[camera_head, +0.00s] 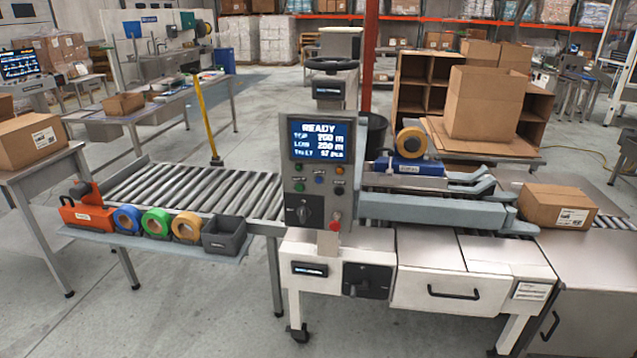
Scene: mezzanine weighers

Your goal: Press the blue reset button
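A grey control panel (291,203) stands upright on the weighing machine near the middle of the view. Its lit blue screen (321,140) reads READY above several lines of figures. Several small coloured buttons sit below the screen. One of them looks blue (319,179), but it is very small and its label cannot be read. Nothing covers the panel's front. My gripper is not in view.
A roller conveyor (190,188) runs left of the panel, with a front shelf holding tape rolls (157,222) and a dark bin (224,236). A carton (557,206) sits at right. The white cabinet (340,250) stands below the panel. Floor is clear at front left.

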